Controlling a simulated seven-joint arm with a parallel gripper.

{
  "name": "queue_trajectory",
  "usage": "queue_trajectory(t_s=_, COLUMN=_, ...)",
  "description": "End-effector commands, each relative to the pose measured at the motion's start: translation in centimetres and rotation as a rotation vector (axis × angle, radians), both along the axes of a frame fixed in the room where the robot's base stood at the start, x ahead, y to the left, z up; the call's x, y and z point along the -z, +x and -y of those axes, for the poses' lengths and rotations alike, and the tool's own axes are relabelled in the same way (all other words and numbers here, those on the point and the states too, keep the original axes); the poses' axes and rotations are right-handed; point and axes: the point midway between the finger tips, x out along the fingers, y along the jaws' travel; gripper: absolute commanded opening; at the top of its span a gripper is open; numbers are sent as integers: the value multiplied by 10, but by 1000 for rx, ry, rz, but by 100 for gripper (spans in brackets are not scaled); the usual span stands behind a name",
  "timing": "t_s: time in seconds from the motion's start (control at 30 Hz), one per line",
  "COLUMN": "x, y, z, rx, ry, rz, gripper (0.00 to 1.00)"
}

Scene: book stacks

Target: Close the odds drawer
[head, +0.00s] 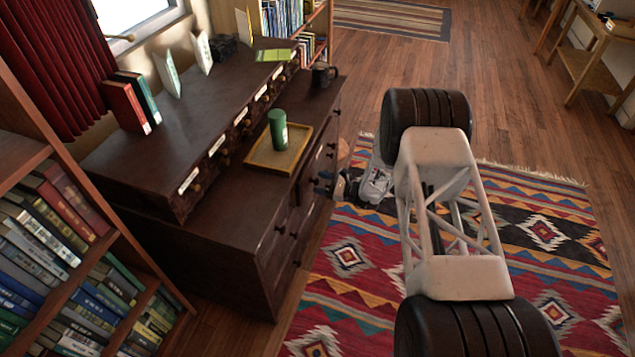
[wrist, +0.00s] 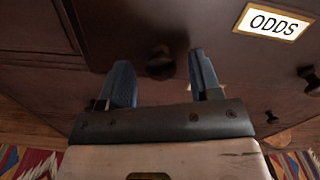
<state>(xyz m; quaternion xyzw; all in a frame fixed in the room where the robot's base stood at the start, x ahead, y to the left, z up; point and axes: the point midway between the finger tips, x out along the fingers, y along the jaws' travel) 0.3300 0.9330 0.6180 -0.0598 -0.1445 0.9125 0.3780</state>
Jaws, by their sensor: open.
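The odds drawer (wrist: 222,45) has a dark wooden front with a white ODDS label (wrist: 272,22) in the wrist view. A dark round knob (wrist: 160,64) on that front sits between my gripper's (wrist: 160,80) two blue fingers. The fingers are apart, one on each side of the knob, and do not visibly clasp it. In the head view my gripper (head: 328,186) is at the front of the dark cabinet (head: 235,250), partly hidden by my arm. The drawer's edge seems to stand forward of the cabinet face; how far it is out cannot be told.
On the cabinet are a green cylinder (head: 278,129) in a yellowish tray (head: 262,159), red and teal books (head: 125,107) and upright cards. Other knobs (wrist: 308,74) jut from the cabinet front. A patterned rug (head: 350,262) covers the floor before it. A bookshelf (head: 92,270) stands at left.

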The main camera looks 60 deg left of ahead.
Motion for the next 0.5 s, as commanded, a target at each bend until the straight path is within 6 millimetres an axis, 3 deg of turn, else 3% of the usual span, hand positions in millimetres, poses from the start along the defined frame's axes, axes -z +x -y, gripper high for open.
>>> queue_trajectory(t_s=0.5, x=0, y=-11, z=-11, rx=0, ry=1, rz=1, gripper=58)
